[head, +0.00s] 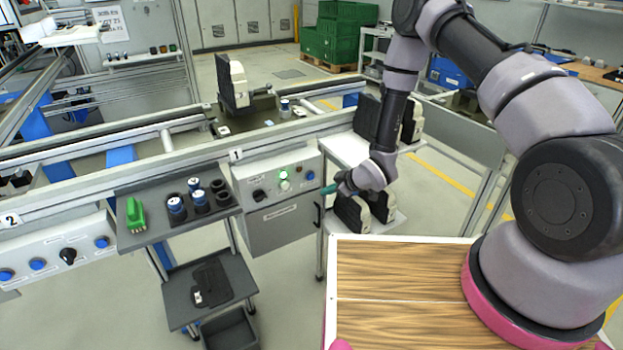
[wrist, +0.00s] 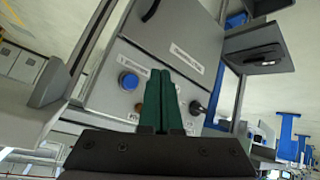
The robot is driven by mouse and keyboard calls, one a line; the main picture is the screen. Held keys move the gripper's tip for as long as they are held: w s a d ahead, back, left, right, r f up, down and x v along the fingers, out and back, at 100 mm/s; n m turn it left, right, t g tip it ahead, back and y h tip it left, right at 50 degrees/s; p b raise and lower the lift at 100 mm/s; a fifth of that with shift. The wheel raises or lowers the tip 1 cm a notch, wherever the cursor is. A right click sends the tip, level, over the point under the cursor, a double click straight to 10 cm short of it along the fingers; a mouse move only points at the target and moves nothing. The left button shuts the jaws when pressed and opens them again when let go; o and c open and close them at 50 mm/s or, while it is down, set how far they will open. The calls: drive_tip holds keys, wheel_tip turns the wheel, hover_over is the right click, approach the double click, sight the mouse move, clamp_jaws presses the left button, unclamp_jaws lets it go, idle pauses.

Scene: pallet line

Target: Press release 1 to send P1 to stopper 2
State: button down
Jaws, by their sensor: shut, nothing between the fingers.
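Control box 1 (head: 275,215) hangs on the line's front rail. Its face has a black rotary knob (head: 258,196), a lit green button (head: 284,185), a small orange button (head: 298,172) and a blue button (head: 310,175). My gripper (head: 328,190) is shut and empty, just right of the box face. In the wrist view its green fingers (wrist: 160,74) point at the box, with the blue button (wrist: 129,81) to their left and the knob (wrist: 195,107) to their right. The fingers hide the green button there. A dark pallet (head: 240,121) carrying a grey-black part sits on the line behind the box; its label is not readable.
Panel 2 (head: 60,255), with blue buttons and a black knob, is at the left. A grey tray cart (head: 160,235) with a green brush and cups stands between the panels. A white shelf (head: 345,150) with dark parts stands close beside my arm.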

sight(310, 180)
drive_tip(key=w+a, duration=0.3)
drive_tip(key=w, duration=0.2)
drive_tip(key=shift+a, duration=0.25)
drive_tip(key=shift+w, duration=0.15)
idle(1.8)
drive_tip(key=shift+w+a, duration=0.2)
drive_tip(key=shift+a, duration=0.05)
drive_tip(key=shift+w+a, duration=0.25)
drive_tip(key=shift+w, duration=0.2)
idle(1.0)
drive_tip(key=shift+s+d, duration=0.1)
drive_tip(key=shift+s, duration=0.05)
drive_tip(key=shift+s+d, duration=0.4)
drive_tip(key=shift+s, duration=0.2)
